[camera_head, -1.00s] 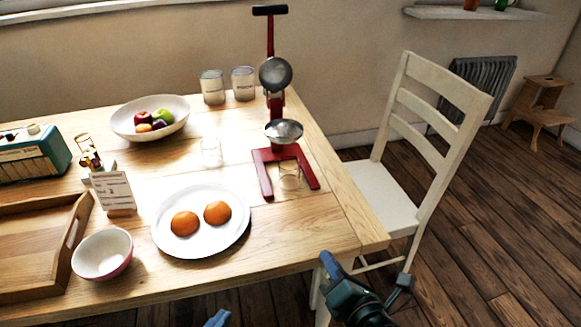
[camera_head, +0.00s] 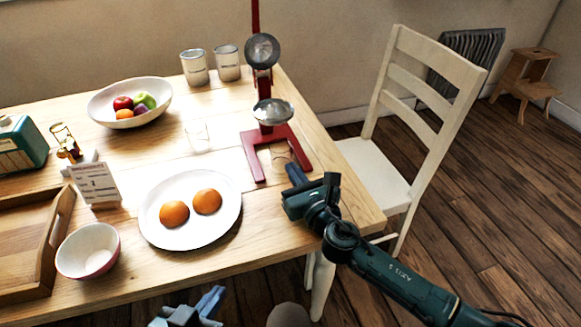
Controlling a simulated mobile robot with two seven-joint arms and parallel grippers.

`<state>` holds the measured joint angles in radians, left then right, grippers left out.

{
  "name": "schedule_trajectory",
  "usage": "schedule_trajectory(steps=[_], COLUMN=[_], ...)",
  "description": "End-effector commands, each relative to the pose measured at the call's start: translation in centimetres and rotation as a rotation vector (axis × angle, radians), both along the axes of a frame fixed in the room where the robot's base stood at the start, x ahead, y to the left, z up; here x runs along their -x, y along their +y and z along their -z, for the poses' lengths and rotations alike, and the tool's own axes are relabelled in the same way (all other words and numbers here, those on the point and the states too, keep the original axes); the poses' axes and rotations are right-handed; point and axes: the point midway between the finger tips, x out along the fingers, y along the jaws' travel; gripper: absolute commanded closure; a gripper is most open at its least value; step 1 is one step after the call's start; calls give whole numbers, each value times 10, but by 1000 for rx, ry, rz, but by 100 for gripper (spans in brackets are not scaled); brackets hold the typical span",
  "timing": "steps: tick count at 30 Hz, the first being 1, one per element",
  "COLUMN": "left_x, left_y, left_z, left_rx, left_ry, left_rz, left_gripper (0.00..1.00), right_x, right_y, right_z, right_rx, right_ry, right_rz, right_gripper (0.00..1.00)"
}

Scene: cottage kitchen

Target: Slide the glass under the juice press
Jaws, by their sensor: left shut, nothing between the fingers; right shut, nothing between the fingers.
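The red juice press (camera_head: 250,155) stands at the right part of the wooden table, with its U-shaped base open toward me and a metal cup (camera_head: 272,112) above it. A small clear glass (camera_head: 277,155) is between the feet of the base, toward the open front; its edges are faint. A second clear glass (camera_head: 198,138) stands on the table left of the press. My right gripper (camera_head: 296,173) is shut, just in front of the base and close to the nearer side of the first glass; I cannot tell if they touch. My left gripper (camera_head: 208,301) is shut and empty at the bottom edge.
A white plate (camera_head: 190,235) with two orange halves lies left of my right gripper. A fruit bowl (camera_head: 100,103), two tins (camera_head: 195,68), a small card (camera_head: 95,183), a pink bowl (camera_head: 88,252) and a wooden tray (camera_head: 25,285) surround it. A white chair (camera_head: 385,185) stands right.

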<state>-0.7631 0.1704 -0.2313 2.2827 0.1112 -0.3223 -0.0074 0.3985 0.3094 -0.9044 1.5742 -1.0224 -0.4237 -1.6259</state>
Motion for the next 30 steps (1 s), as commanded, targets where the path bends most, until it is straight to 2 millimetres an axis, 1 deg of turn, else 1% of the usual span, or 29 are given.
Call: schedule_trajectory(steps=[2, 6, 18, 20, 22, 25, 27, 30], left_x=[-1, -2, -1, -1, -1, 1, 2, 4], left_y=[2, 5, 5, 5, 5, 6, 6, 6], left_z=[-3, -6, -6, -4, -2, -4, -7, -7], left_rx=[-1, -6, -5, -5, -6, -6, -4, -5], left_ry=[-14, -26, -26, -28, -33, -45, -50, -49], left_rz=[-3, -9, -8, -8, -9, -11, -11, -12], left_gripper=[100, 100, 100, 100, 100, 100, 100, 100], right_x=[-10, -18, -21, -26, -36, -48, -52, -54], right_y=[4, 8, 9, 11, 16, 21, 24, 24], right_z=[0, 0, 0, 1, 1, 1, 0, 0], right_rx=[0, 0, -1, 0, -1, 0, 0, 0], right_ry=[-1, 0, 0, -1, -2, -1, -1, 1], right_rz=[1, 1, 1, 1, 2, 2, 1, 1], right_gripper=[100, 100, 100, 100, 100, 100, 100, 100])
